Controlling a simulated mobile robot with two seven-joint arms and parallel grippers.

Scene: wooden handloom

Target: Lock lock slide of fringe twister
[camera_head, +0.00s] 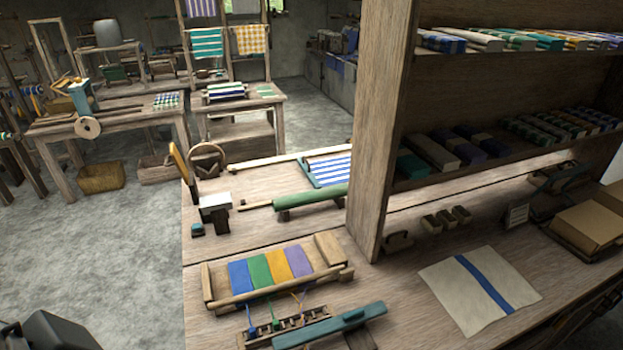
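What looks like the fringe twister (208,283) lies on the near left of the wooden bench, a wooden frame with blue, green, yellow and purple cloth panels (274,268). Coloured strands run from the cloth to a small slotted wooden rack (290,326) in front of it. Neither gripper shows in this view.
A tall wooden shelf (378,130) with folded cloths rises from the bench on the right. A white cloth with a blue stripe (466,288) lies flat to the right of the frame. A green roller (312,198) and a wooden wheel (208,160) stand behind. Open concrete floor lies left.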

